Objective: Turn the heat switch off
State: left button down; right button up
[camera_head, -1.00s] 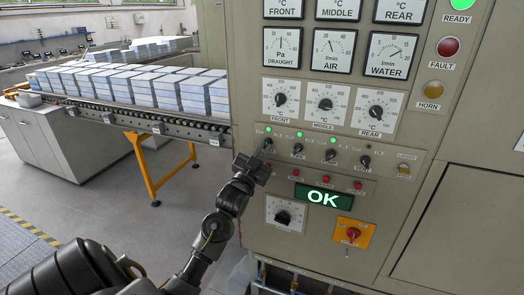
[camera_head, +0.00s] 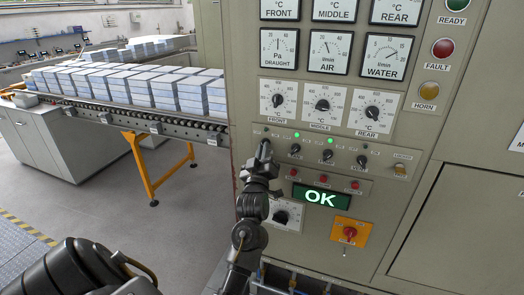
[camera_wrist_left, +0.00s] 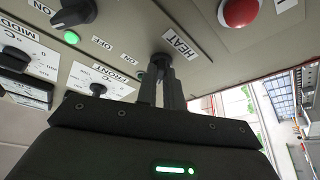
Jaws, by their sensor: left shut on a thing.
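The heat switch (camera_wrist_left: 161,62) is a small dark knob on the beige control panel, beside the HEAT label (camera_wrist_left: 181,43) in the left wrist view. My left gripper (camera_head: 264,149) is at the leftmost knob of the switch row, and its fingers are shut around the knob. In the head view the gripper mostly hides this knob, so its exact angle is unclear. The lamp above it (camera_head: 266,130) looks dark. The two lamps to its right (camera_head: 297,135) glow green. My right gripper is not in view.
Other knobs (camera_head: 295,149) sit close to the right. Red buttons (camera_head: 293,172), a green OK display (camera_head: 320,198) and an orange-backed red switch (camera_head: 350,232) are below. A conveyor (camera_head: 170,124) with stacked blocks stands at left. Floor in front of it is clear.

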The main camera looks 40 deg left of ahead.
pick_arm(q)
jog(key=shift+r+n+y, duration=0.1)
jog(key=shift+n+y, duration=0.2)
jog(key=shift+n, duration=0.5)
jog(key=c, duration=1.5)
grip_release()
jog(key=b+v, duration=0.3)
jog(key=v, duration=0.4)
jog(key=shift+s+d, duration=0.2)
jog(key=shift+s, duration=0.05)
